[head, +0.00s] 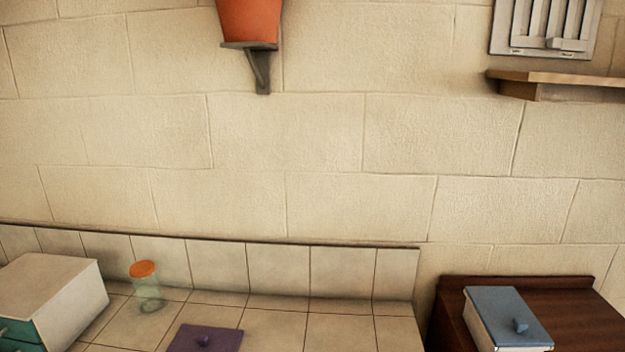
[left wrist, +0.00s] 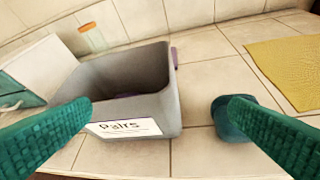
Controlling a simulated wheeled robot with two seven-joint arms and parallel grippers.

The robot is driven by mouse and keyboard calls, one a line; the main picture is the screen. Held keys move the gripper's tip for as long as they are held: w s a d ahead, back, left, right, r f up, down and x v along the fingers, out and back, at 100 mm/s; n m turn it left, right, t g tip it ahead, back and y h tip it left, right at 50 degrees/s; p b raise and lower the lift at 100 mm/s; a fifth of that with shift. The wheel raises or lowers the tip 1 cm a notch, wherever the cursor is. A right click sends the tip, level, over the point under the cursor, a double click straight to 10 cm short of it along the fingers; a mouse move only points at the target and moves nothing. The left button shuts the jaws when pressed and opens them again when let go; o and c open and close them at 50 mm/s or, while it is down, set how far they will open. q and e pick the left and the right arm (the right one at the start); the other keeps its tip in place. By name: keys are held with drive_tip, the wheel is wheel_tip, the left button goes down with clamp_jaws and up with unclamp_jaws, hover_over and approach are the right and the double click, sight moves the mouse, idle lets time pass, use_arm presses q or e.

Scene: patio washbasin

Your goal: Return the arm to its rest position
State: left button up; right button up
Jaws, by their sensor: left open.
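My left gripper (left wrist: 161,103) shows in the left wrist view as two green textured fingers spread wide apart. It is open, with nothing held between the fingers. A grey open bin (left wrist: 168,105) with a white label reading "Pairs" stands on the tiled counter beyond and between the fingers. A dark teal object (left wrist: 228,120) sits on the counter, partly hidden behind the right-hand finger. No gripper or arm shows in the head view, and my right gripper is in neither view.
A white box with teal drawers (head: 55,295) and an orange-lidded jar (head: 146,287) stand at the counter's left. A purple lid (head: 207,339) is at the front. A blue-lidded box (head: 508,318) sits on brown wood at right. A yellow mat (left wrist: 290,70) lies on the counter.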

use_arm(q)
drive_tip(key=s+d+f+g+h, duration=0.1)
drive_tip(key=s+f+g, duration=0.3)
drive_tip(key=s, duration=0.4)
drive_tip(key=s+d+f+g+h, duration=0.1)
drive_tip(key=s+f+g, duration=0.3)
drive_tip(key=s, duration=0.4)
wheel_tip(320, 180, down, 29)
drive_tip(key=s+g+b, duration=0.1)
drive_tip(key=s, duration=0.1)
drive_tip(key=s+a+f+g+b, duration=0.1)
drive_tip(key=s+a+f, duration=0.1)
drive_tip(key=s+f, duration=1.3)
drive_tip(key=shift+s+a+g, duration=0.25)
drive_tip(key=shift+a+g, duration=0.05)
drive_tip(key=shift+a, duration=0.1)
